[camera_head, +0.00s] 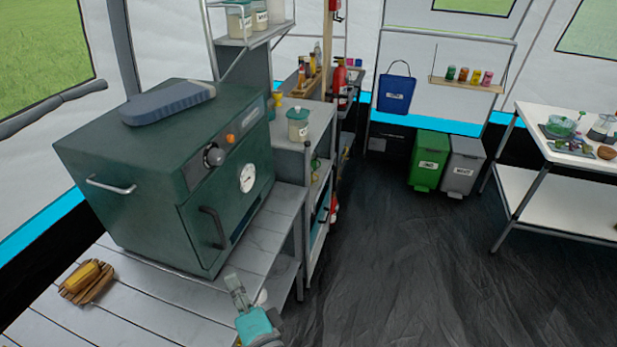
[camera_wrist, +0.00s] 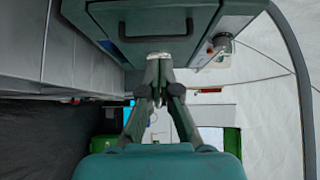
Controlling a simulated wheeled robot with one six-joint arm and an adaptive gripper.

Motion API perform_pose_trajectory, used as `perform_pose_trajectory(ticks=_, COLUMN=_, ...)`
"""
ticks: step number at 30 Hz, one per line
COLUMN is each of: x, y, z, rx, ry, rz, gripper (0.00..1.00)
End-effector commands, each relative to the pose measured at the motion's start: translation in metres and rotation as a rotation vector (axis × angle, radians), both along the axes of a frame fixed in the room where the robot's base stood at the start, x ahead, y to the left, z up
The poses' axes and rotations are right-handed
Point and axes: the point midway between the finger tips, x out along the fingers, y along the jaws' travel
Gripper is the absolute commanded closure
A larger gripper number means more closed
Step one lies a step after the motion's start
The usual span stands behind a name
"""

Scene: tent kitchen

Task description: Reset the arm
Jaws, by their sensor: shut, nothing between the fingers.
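My gripper (camera_head: 236,284) is at the lower middle of the head view, in front of the green oven's lower right corner. In the wrist view my gripper (camera_wrist: 159,58) has its fingertips together, with nothing between them. The dark green oven (camera_head: 125,175) stands on the slatted grey table, its door shut. The oven (camera_wrist: 220,12) fills the top of the wrist view, its handle (camera_wrist: 155,30) just beyond the fingertips. I cannot tell whether the fingertips touch it.
A blue-grey mitt (camera_head: 168,102) lies on the oven. Yellow food on a brown board (camera_head: 87,281) sits at the table's left. Shelves (camera_head: 318,160) stand beyond the oven. Green (camera_head: 429,160) and grey (camera_head: 463,166) bins stand at the back; a white table (camera_head: 560,175) is right. The middle floor is clear.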

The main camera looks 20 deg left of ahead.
Motion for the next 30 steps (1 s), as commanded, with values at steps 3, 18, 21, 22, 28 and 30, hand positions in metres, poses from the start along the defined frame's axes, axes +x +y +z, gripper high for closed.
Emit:
perform_pose_trajectory(ticks=3, x=0.001, y=-0.003, z=-0.002, rx=-0.005, ry=-0.003, rz=-0.004, gripper=1.00)
perform_pose_trajectory(ticks=18, x=-0.014, y=-0.184, z=-0.094, rx=-0.376, ry=-0.234, rz=-0.244, gripper=1.00)
perform_pose_trajectory(ticks=21, x=-0.028, y=-0.224, z=-0.108, rx=-0.476, ry=-0.281, rz=-0.294, gripper=1.00)
perform_pose_trajectory(ticks=22, x=-0.033, y=-0.236, z=-0.111, rx=-0.508, ry=-0.293, rz=-0.308, gripper=1.00)
perform_pose_trajectory(ticks=28, x=-0.075, y=-0.306, z=-0.127, rx=-0.721, ry=-0.367, rz=-0.388, gripper=1.00)
perform_pose_trajectory(ticks=30, x=-0.092, y=-0.327, z=-0.131, rx=-0.798, ry=-0.388, rz=-0.412, gripper=1.00)
